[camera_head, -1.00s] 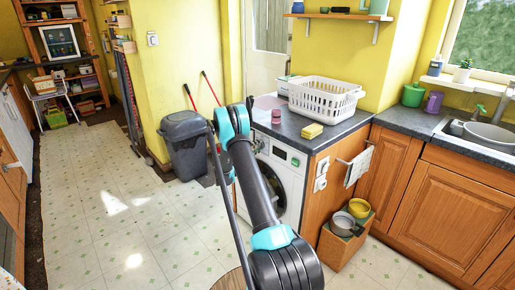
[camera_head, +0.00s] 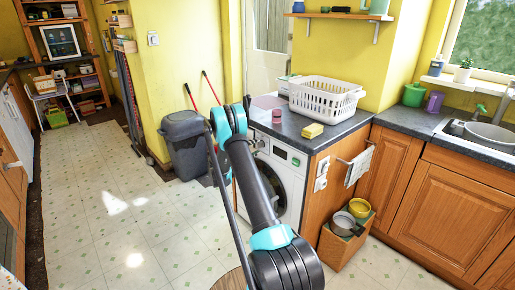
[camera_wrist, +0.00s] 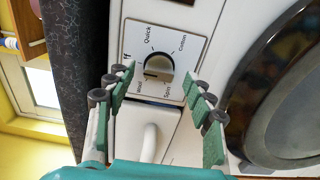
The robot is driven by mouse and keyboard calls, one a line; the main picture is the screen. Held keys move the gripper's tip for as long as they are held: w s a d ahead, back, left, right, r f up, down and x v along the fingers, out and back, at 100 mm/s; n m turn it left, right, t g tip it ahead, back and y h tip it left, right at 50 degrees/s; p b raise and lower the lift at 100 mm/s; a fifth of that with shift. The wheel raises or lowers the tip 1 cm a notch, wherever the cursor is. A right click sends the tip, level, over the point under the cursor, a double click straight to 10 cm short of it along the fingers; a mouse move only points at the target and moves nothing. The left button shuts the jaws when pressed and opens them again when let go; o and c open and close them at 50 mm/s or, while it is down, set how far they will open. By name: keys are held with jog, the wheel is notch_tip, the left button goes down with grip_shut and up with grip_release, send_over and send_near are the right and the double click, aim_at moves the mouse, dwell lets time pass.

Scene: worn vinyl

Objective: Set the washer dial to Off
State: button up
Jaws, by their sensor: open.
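The white washer (camera_head: 291,189) stands under the dark worktop in the head view, partly covered by my arm. In the wrist view its round dial (camera_wrist: 159,66) sits on a pale label plate (camera_wrist: 185,32). Quick, Cotton, Spin and Wool are readable around the dial; a label at the left, ending in "ff", is partly hidden by a finger. I cannot tell clearly which label the dial points to. My gripper (camera_wrist: 162,85) is open, its fingers on either side of the dial, with no clear contact. The fingers are hidden in the head view.
A white handle-like part (camera_wrist: 149,143) lies below the dial in the wrist view, with the round dark door (camera_wrist: 285,95) at right. A laundry basket (camera_head: 326,100) and yellow sponge (camera_head: 312,130) rest on the worktop. A grey bin (camera_head: 187,145) stands left of the washer.

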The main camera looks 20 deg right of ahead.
jog(key=v, duration=1)
jog(key=s+r+m+g+y, duration=0.1)
jog(key=s+r+y, duration=0.35)
jog(key=s, duration=0.45)
jog(key=s+r+m+g+y, duration=0.1)
jog(key=s+r+y, duration=0.35)
jog(key=s, duration=0.55)
jog(key=s+a+f+m+y, duration=0.1)
jog(key=s+a+y, duration=0.3)
jog(key=s, duration=1)
jog(key=s+a+f+m+y, duration=0.1)
jog(key=s+a+y, duration=0.3)
jog(key=s+a, duration=0.6)
jog(key=s+f, duration=0.1)
jog(key=s, duration=0.3)
jog(key=shift+s+f, duration=0.15)
jog(key=shift+s, duration=0.15)
